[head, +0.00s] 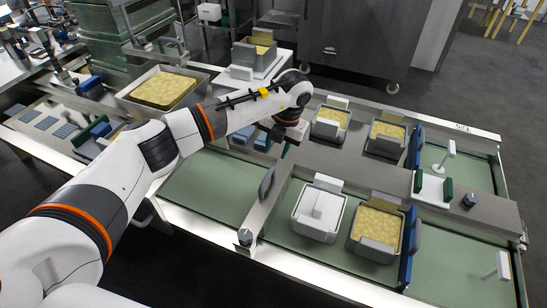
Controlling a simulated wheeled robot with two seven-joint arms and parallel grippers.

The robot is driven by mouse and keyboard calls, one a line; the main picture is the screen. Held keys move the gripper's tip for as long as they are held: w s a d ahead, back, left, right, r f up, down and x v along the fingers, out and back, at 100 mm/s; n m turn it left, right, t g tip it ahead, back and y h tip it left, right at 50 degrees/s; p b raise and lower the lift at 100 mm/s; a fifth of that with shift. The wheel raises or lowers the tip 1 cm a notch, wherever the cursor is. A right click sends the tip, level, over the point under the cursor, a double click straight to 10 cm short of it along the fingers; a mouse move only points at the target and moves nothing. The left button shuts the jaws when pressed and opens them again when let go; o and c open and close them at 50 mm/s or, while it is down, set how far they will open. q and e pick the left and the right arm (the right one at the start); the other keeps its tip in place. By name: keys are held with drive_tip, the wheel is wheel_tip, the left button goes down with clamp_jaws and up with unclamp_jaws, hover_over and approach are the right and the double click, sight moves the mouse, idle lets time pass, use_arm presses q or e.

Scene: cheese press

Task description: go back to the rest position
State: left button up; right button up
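My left arm comes in from the left and reaches across the near side of the press table. Its gripper (283,146) points down over the middle of the table, left of the cheese moulds. The wrist and arm cover much of the gripper, so I cannot tell whether its fingers are open or shut, or whether they hold anything. My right gripper is not in view.
A white-topped mould (319,211) and a yellow-filled mould (377,231) stand on the near green lane. Two yellow-filled moulds (331,122) (386,138) stand farther back. A tray of yellow curd (164,90) is at left. The left near lane (215,188) is clear.

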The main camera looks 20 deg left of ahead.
use_arm(q)
drive_tip(key=shift+d+r, duration=0.1)
drive_tip(key=shift+r, duration=0.5)
